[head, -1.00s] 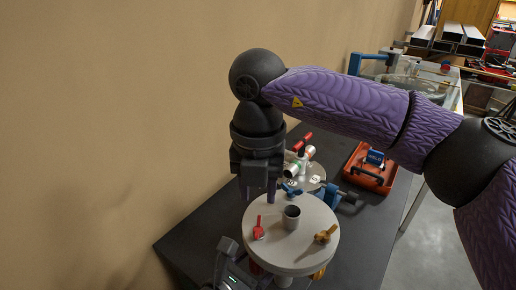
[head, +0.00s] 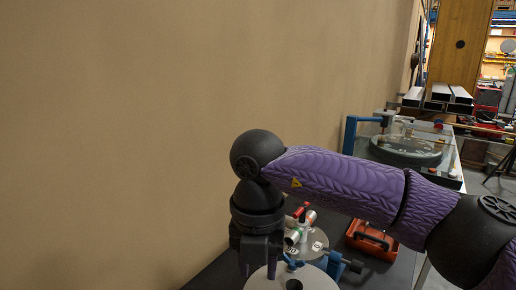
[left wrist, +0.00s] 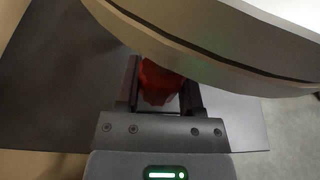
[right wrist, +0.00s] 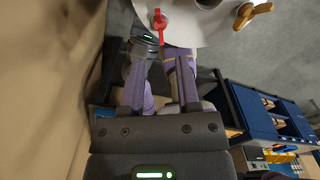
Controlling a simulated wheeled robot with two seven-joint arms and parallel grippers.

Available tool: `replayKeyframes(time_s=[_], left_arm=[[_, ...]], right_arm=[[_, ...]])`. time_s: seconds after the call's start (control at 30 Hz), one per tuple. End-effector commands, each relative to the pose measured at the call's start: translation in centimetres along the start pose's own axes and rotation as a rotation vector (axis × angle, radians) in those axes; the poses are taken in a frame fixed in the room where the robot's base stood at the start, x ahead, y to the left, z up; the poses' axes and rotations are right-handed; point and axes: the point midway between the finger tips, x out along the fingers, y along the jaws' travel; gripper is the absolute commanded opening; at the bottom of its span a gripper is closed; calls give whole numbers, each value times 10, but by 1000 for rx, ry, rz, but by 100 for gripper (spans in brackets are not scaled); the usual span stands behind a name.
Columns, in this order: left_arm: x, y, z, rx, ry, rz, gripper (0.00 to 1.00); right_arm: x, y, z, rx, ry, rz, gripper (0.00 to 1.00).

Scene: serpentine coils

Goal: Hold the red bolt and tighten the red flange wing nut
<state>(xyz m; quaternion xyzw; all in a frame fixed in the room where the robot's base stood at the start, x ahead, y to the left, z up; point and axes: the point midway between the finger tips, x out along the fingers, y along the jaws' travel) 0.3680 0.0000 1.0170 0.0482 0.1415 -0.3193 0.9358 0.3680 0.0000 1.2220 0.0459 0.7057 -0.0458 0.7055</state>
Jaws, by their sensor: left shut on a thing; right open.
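The red flange wing nut (right wrist: 160,26) sits on the grey round plate (right wrist: 185,36) at the top of the right wrist view. My right gripper (right wrist: 147,78) is open and empty, apart from the nut. In the head view, my right gripper (head: 259,268) points down at the plate's left edge (head: 318,281). In the left wrist view, my left gripper (left wrist: 160,90) is shut on the red bolt (left wrist: 160,82) beneath the plate's rim. The plate's rim hides the bolt's upper part. The head view shows neither the wing nut nor my left gripper.
An orange wing nut (right wrist: 252,13) is on the same plate, to the red one's right. In the head view, a second disc with a valve (head: 298,232) stands behind, with a blue clamp (head: 335,264) and a red toolbox (head: 371,240) to the right. A wall is at left.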

Motion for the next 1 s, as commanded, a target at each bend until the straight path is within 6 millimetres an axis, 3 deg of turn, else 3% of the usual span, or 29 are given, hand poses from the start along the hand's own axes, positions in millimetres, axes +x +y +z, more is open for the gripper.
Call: replayKeyframes(time_s=[0.63, 1.0], left_arm=[[0, 0, 0, 0, 1, 0, 0], [0, 0, 0, 0, 1, 0, 0]], right_arm=[[64, 0, 0, 1, 2, -1, 41], [70, 0, 0, 0, 0, 0, 41]])
